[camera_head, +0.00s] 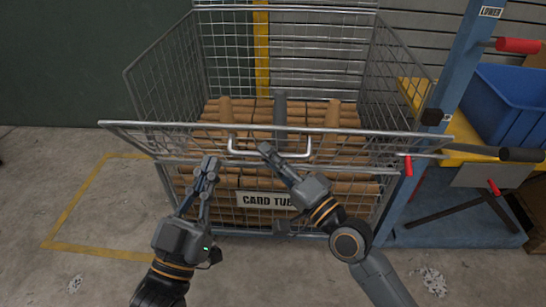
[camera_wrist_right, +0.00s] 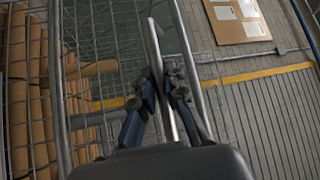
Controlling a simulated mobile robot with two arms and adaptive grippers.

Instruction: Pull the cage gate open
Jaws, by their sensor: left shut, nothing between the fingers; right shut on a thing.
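The wire cage (camera_head: 165,75) stands ahead of me, holding brown card tubes (camera_head: 240,112). Its front gate (camera_head: 400,132) has a thick top rail and appears tilted outward, toward me. A U-shaped handle (camera_head: 238,152) hangs on the gate's front. My right gripper (camera_head: 266,150) is shut on the handle; in the right wrist view its fingers (camera_wrist_right: 163,88) close around the handle bar (camera_wrist_right: 152,45), beside the gate's rail (camera_wrist_right: 183,40). My left gripper (camera_head: 210,165) is shut and empty, just in front of the mesh, left of the handle.
A blue post (camera_head: 462,75) with a red lever (camera_head: 517,46) stands close at the right, near a yellow bench and a blue bin (camera_head: 505,95). A red-tipped latch (camera_head: 408,166) sits at the cage's right front. Floor at the left (camera_head: 50,190) is clear, with yellow tape.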

